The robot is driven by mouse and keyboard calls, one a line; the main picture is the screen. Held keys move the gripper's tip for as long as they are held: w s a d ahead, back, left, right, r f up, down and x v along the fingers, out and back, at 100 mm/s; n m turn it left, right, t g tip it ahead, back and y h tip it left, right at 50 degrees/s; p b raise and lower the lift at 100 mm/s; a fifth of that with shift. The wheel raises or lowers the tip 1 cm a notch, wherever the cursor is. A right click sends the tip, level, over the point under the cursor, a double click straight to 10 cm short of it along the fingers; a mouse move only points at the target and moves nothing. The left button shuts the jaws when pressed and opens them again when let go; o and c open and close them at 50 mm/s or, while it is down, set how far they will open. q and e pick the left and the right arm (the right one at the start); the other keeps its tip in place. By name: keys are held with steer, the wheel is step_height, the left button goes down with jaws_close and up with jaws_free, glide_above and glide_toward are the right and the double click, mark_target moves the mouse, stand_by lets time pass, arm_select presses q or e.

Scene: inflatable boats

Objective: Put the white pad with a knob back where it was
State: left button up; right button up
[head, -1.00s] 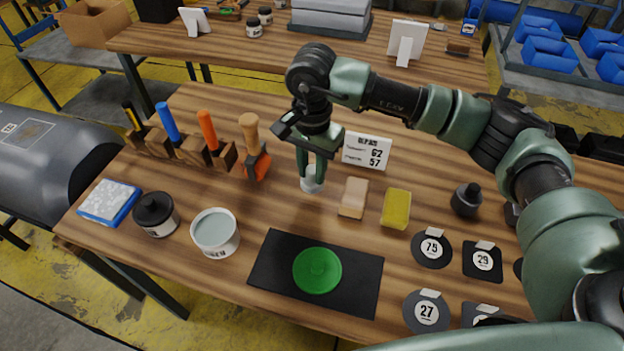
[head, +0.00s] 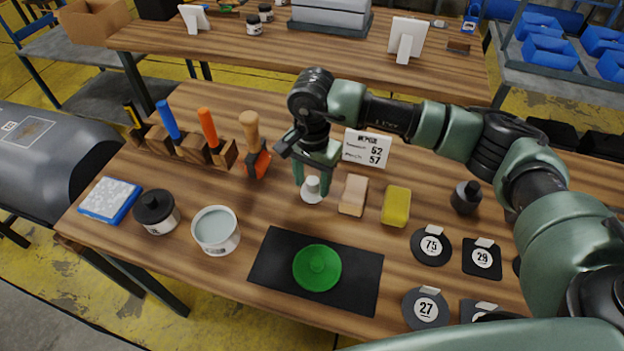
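The white pad with a knob (head: 312,196) lies on the wooden table, its knob pointing up, left of a tan block. My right gripper (head: 312,184) is just above it, pointing down. Its two fingers are spread on either side of the knob, with small gaps visible, so it looks open. Part of the pad behind the fingers is hidden. My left gripper is not in view.
Close to the right are the tan block (head: 353,195), a yellow sponge (head: 396,207) and a number sign (head: 367,148). Left is a tool rack (head: 190,148). In front, a green disc (head: 317,268) lies on a black mat (head: 265,267). An open jar (head: 215,230) stands front left.

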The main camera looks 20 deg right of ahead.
mark_target(312, 181)
steer(key=shift+r, duration=0.15)
steer(key=shift+r, duration=0.25)
step_height(312, 181, up, 12)
steer(key=b, duration=0.1)
steer(key=shift+f+b, duration=0.2)
steer(key=shift+b, duration=0.15)
